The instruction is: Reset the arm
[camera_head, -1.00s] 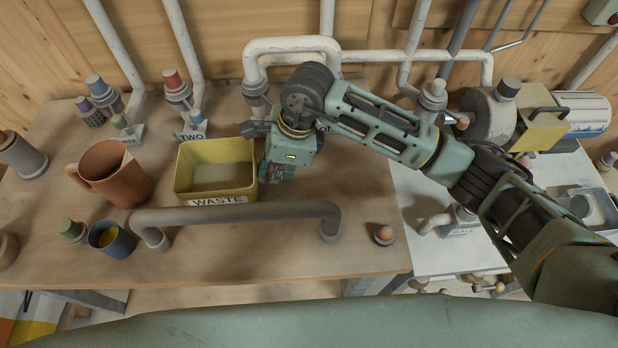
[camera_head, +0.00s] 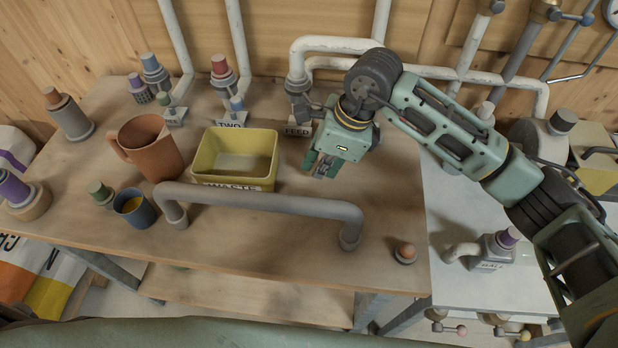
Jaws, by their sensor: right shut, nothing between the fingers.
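My right arm comes in from the right of the head view and reaches over the wooden table. Its green gripper (camera_head: 322,166) points down above the table, to the right of the yellow waste bin and in front of the FEED label. The fingers are shut with nothing held. My left gripper is not in view.
The yellow WASTE bin (camera_head: 236,157) is empty. A grey handrail (camera_head: 265,204) runs along the front of the wooden table (camera_head: 275,262). A brown mug (camera_head: 150,147) and a blue cup (camera_head: 135,208) stand left. Pipes with capped valves line the back. A white table (camera_head: 475,217) adjoins at right.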

